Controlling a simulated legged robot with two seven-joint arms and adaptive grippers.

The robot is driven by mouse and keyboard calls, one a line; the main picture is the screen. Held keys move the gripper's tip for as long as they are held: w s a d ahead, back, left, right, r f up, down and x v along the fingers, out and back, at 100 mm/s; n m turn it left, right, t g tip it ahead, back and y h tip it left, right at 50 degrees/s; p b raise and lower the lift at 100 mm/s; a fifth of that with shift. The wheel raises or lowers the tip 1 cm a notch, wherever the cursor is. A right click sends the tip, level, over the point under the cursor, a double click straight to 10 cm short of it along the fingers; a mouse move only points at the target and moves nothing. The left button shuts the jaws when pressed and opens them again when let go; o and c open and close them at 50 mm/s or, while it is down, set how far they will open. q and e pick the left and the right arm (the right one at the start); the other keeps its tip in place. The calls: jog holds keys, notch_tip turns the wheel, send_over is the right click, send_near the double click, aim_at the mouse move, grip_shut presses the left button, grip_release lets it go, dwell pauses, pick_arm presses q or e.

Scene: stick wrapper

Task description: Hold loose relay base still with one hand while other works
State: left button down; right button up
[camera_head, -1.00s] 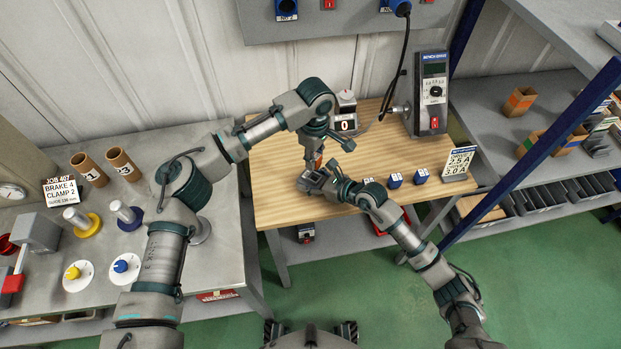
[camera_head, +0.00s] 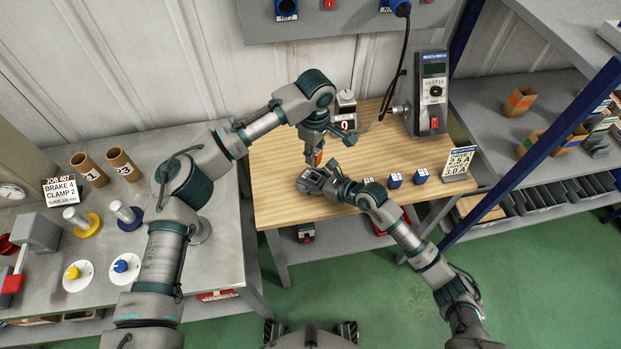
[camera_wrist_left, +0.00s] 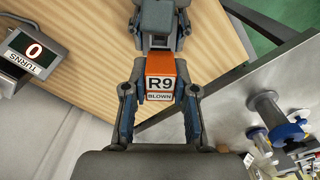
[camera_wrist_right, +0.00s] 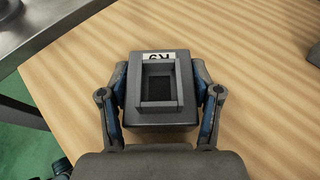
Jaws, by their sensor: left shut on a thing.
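The relay base (camera_head: 308,181) is a dark grey block on the wooden table. In the right wrist view its square socket (camera_wrist_right: 158,85) is empty, behind it an R9 label. My right gripper (camera_wrist_right: 160,100) has a finger against each side of the base. My left gripper (camera_wrist_left: 160,90) is shut on an orange relay (camera_wrist_left: 160,78) marked "R9 BLOWN". In the head view the orange relay (camera_head: 314,158) hangs above and apart from the base.
A turns counter (camera_head: 346,122) reading 0 stands behind my left gripper. A bench device (camera_head: 432,95) with a display and a sign (camera_head: 458,161) stand at the table's right side. A grey bench (camera_head: 225,255) with cups and knobs is at left.

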jog(key=o, duration=0.4)
jog(key=v, duration=1.2)
jog(key=shift+w+f, duration=0.1)
jog(key=shift+f, duration=0.05)
pick_arm(q)
jog(key=shift+r+p, duration=1.05)
jog(key=shift+r, duration=0.35)
pick_arm(e)
jog(key=shift+s+d+r, duration=0.3)
jog(key=shift+d+r, duration=0.2)
jog(key=shift+r, duration=0.3)
jog(key=shift+s+d+r, duration=0.35)
jog(key=shift+d+r, duration=0.1)
jog(key=shift+r, duration=0.3)
pick_arm(q)
jog(key=shift+s+r+p, duration=0.1)
jog(key=shift+r+p, duration=0.7)
jog(key=shift+r, duration=0.25)
pick_arm(e)
jog(key=shift+s+d+r, duration=0.35)
jog(key=shift+d+r, duration=0.2)
jog(key=shift+r, duration=0.2)
jog(key=shift+s+d+r, duration=0.35)
jog(key=shift+d+r, duration=0.15)
jog(key=shift+r, duration=0.2)
